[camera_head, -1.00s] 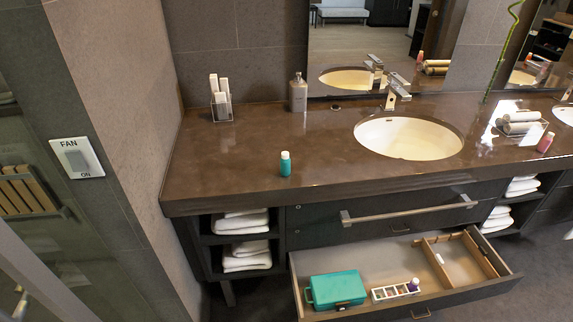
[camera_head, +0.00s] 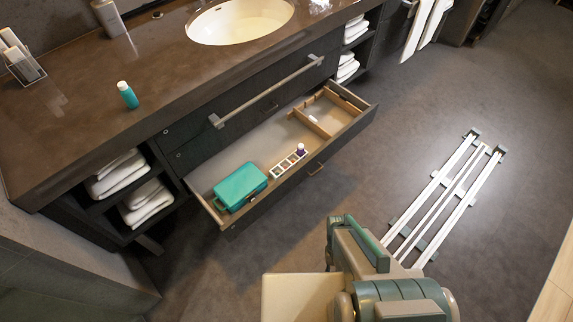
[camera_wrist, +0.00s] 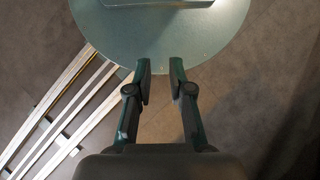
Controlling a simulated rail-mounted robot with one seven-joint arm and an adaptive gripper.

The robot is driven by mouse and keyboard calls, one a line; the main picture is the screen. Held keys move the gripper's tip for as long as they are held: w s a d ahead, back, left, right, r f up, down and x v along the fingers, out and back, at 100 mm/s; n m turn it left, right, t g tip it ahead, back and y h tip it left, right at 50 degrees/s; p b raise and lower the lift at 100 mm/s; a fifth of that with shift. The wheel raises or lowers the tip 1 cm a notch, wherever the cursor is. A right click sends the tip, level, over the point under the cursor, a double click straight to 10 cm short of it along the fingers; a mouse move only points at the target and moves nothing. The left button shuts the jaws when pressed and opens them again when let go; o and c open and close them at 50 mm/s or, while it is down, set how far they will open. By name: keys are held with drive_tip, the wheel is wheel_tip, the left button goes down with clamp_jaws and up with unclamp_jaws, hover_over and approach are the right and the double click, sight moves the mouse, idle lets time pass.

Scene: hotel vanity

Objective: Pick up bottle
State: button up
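A small teal bottle (camera_head: 127,95) with a white cap stands upright on the brown vanity counter (camera_head: 70,125), near its front edge at the left. A grey dispenser bottle (camera_head: 108,17) stands farther back, cut off at the top. A small dark purple bottle (camera_head: 301,149) is in the open drawer. My gripper (camera_wrist: 161,68) shows in the wrist view with its fingers apart and nothing between them. It is away from the counter bottles; none shows in the wrist view.
The open drawer (camera_head: 245,222) juts out below the counter, holding a teal case (camera_head: 240,187) and a small divided tray (camera_head: 288,163). A long bar handle (camera_head: 268,91) sticks out above it. Folded towels (camera_head: 117,174) fill the side shelves. A clear holder (camera_head: 22,68) stands at the far left.

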idle(0.3)
drive_tip(key=o, duration=0.8)
